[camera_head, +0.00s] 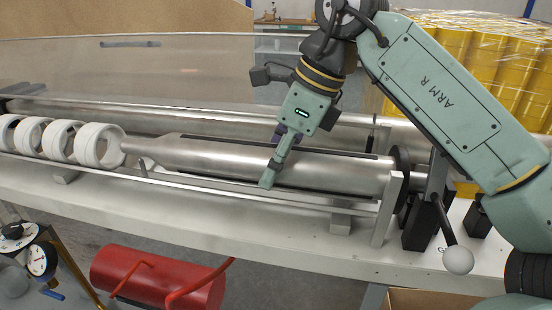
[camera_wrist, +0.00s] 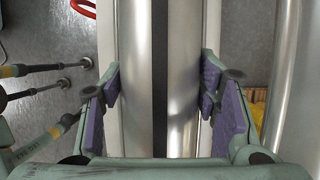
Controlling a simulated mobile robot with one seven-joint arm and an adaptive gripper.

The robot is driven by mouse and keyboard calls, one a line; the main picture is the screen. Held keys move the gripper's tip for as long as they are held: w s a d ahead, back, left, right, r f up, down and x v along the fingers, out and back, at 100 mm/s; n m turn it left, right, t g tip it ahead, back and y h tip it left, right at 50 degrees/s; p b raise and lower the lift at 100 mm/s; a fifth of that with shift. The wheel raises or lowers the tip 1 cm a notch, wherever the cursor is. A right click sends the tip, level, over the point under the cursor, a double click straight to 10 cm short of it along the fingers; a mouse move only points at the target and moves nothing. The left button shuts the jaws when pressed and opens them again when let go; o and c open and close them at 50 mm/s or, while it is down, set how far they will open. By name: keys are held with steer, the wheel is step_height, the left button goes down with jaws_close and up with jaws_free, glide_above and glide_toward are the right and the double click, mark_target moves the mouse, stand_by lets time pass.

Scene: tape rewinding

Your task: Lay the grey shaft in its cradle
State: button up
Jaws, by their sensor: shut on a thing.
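The grey shaft (camera_head: 225,160) is a long metal cylinder lying lengthwise across the head view. Its left end narrows and points at the white rings; its right end is close to a black disc. My gripper (camera_head: 278,168) is shut on the shaft from above, around its middle. In the wrist view the purple pads of my gripper (camera_wrist: 160,92) are on both sides of the shaft (camera_wrist: 135,60), which has a dark stripe along its top. A pale upright bracket (camera_head: 388,212) stands by its right end. I cannot tell whether the shaft rests in its cradle.
Several white rings (camera_head: 88,145) line up at the left. The black disc (camera_head: 402,185) and a black lever with a white ball (camera_head: 458,260) are at the right. A long roller lies behind. A red tank (camera_head: 160,277) and gauges (camera_head: 41,260) stand in front below.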

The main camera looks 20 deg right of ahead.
mark_target(296, 149)
steer(key=shift+d+f, duration=0.1)
steer(key=shift+f, duration=0.25)
stand_by(1.3)
steer(key=o, duration=1.5)
steer(key=shift+o, duration=1.4)
steer(key=shift+b, duration=0.3)
steer(key=shift+f, duration=0.15)
steer(key=v, duration=0.7)
steer(key=shift+s+d+r, duration=0.1)
steer(key=shift+r, duration=0.25)
steer(key=shift+s, duration=0.1)
